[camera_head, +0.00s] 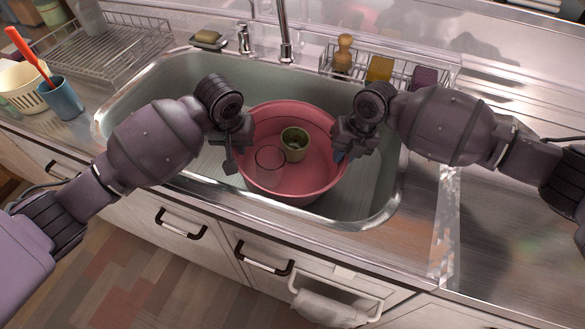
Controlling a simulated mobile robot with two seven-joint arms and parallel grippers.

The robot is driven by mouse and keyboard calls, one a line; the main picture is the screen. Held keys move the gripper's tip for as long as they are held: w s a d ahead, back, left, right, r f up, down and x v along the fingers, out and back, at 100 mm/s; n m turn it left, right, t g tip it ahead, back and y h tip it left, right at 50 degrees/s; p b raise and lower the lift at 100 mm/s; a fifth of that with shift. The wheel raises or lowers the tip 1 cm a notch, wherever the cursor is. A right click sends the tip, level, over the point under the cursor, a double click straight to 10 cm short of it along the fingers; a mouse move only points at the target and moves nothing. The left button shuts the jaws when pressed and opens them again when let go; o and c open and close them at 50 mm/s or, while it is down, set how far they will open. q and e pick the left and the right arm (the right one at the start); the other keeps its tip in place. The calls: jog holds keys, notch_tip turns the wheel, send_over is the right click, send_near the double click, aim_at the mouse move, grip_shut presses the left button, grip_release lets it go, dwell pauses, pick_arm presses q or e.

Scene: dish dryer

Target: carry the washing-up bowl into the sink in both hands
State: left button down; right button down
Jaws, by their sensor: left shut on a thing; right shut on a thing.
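The pink washing-up bowl (290,184) is over the metal sink basin (165,92), near its front edge and inside its outline. I cannot tell whether it touches the sink floor. A green cup (294,144) and a clear glass (269,162) are inside the bowl. My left gripper (234,150) is shut on the bowl's left rim. My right gripper (345,145) is shut on the bowl's right rim. The fingertips are partly hidden by the wrists.
A tap (285,35) rises behind the sink. A wire rack (105,45) stands at the back left, with a blue cup (62,99) before it. A wire caddy holding a brush (343,55) and sponges is at the back right. The right counter (510,215) is clear.

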pick_arm(q)
jog(key=shift+s+d+f, duration=0.1)
jog(key=shift+d+f, duration=0.1)
jog(key=shift+f, duration=0.55)
pick_arm(e)
jog(key=shift+a+f, duration=0.25)
jog(key=shift+f, duration=0.35)
pick_arm(q)
jog(key=c, duration=1.3)
grip_release()
jog(key=shift+f, duration=0.1)
pick_arm(e)
jog(key=c, duration=1.3)
grip_release()
jog(key=shift+f, duration=0.1)
pick_arm(q)
jog(key=shift+o, duration=0.8)
jog(key=shift+a, duration=0.1)
pick_arm(e)
jog(key=shift+o, duration=0.8)
jog(key=shift+d, duration=0.1)
pick_arm(q)
jog(key=shift+a, duration=0.1)
pick_arm(e)
jog(key=shift+d+f, duration=0.1)
